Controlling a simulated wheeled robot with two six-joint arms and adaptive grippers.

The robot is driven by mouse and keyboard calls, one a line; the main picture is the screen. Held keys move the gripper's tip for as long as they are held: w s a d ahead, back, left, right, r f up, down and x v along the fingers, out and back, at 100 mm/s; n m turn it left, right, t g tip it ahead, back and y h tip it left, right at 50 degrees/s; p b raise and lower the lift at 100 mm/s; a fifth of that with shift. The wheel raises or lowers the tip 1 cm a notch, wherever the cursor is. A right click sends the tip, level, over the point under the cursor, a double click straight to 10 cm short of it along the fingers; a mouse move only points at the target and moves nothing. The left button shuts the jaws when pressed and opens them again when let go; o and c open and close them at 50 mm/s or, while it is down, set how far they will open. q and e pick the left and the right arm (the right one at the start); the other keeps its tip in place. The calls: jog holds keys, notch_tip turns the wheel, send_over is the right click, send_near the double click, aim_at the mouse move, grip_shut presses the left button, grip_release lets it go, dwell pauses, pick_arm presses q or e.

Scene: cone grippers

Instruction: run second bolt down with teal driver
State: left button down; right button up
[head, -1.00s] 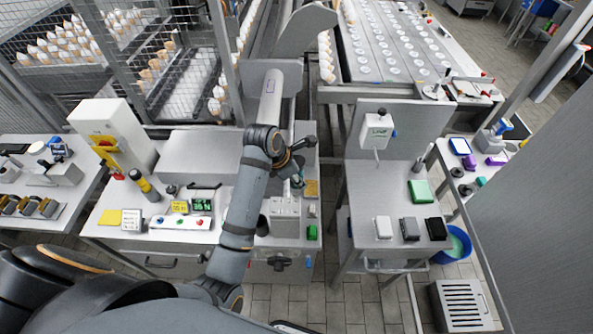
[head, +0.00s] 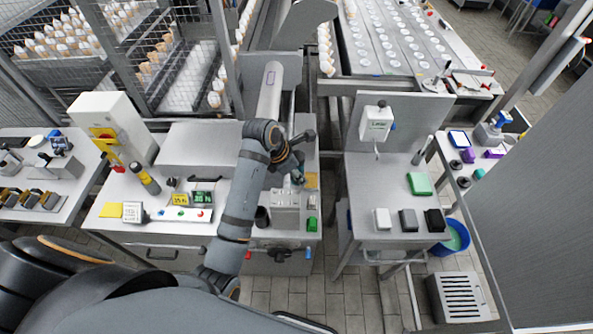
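My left arm reaches up the middle of the head view, and its wrist bends down over a grey metal block (head: 285,199) on the bench. My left gripper (head: 296,176) is small and dark, just above the back of this block, partly hidden by the wrist. A small bluish-teal patch shows at the fingers; it may be the teal driver, but I cannot make out its shape or whether the fingers are closed on it. The bolts are too small or hidden to tell apart. My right gripper is not in view.
A green block (head: 312,224) and a dark cup (head: 262,217) stand beside the metal block. A gap separates this bench from the right-hand table (head: 384,187).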

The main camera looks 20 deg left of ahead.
pick_arm(q)
jog(key=shift+w+a, duration=0.25)
dwell(0.7)
jog(key=shift+f, duration=0.8)
dwell(0.8)
jog(key=shift+s+f, duration=0.25)
jog(key=shift+f, duration=0.05)
dwell(1.2)
jog(key=shift+w+r, duration=0.2)
jog(key=shift+r, duration=0.35)
dwell(0.4)
jog(key=shift+r, duration=2.95)
